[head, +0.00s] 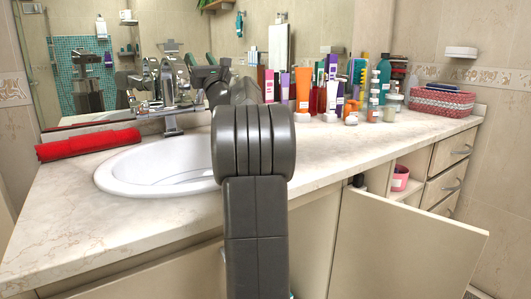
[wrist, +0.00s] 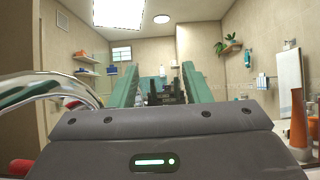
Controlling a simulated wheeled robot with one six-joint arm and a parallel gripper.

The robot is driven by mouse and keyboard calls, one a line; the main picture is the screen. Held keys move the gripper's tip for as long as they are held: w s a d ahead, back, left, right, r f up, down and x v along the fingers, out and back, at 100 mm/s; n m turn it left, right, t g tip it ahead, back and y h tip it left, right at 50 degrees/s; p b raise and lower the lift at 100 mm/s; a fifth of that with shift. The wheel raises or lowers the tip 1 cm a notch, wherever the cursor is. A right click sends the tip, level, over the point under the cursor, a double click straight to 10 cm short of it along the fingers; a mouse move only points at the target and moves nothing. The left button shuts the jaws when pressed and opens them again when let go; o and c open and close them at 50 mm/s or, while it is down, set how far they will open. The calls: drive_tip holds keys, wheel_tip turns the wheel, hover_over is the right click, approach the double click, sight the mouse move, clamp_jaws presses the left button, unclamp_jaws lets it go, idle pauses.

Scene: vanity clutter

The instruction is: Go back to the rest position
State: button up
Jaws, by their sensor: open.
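My gripper (wrist: 160,82) shows in the wrist view as two green fingers standing well apart, with nothing held between them. In the head view my grey arm rises in the middle of the picture in front of the white sink basin (head: 150,172) and hides the right part of it. The gripper itself is mostly hidden behind the arm there. The chrome faucet (head: 172,98) stands just left of the arm, and a curved chrome part of it (wrist: 60,88) is close at the left in the wrist view.
A red rolled towel (head: 88,144) lies left of the basin. Several bottles and tubes, including an orange tube (head: 303,90), crowd the counter's back right, beside a pink basket (head: 441,101). A cabinet door (head: 405,245) stands open at front right. The counter (head: 375,145) before the bottles is clear.

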wheel_tip(320, 180, up, 3)
drive_tip(key=shift+f+p, duration=0.15)
drive_tip(key=shift+p, duration=0.25)
wheel_tip(320, 180, down, 10)
drive_tip(key=b, duration=0.4)
drive_tip(key=shift+r, duration=0.2)
drive_tip(key=shift+a+r+p, duration=0.1)
drive_tip(key=shift+r+p, duration=0.1)
drive_tip(key=shift+p, duration=0.7)
drive_tip(key=shift+w+a+r+g+h+p, duration=0.15)
drive_tip(key=shift+w+g+h+p, duration=0.25)
drive_tip(key=shift+p, duration=0.85)
drive_tip(key=g+p, duration=0.1)
drive_tip(key=p, duration=0.3)
drive_tip(key=w+a+g+h+p, duration=0.1)
drive_tip(key=p, duration=0.4)
drive_tip(key=shift+r, duration=0.3)
drive_tip(key=p, duration=0.2)
drive_tip(key=w+g+p, duration=0.1)
drive_tip(key=p, duration=0.2)
drive_tip(key=shift+a+r+h, duration=0.1)
drive_tip(key=shift+a+h, duration=0.1)
drive_tip(key=shift+h, duration=0.1)
drive_tip(key=shift+p, duration=0.8)
drive_tip(key=shift+f, duration=0.25)
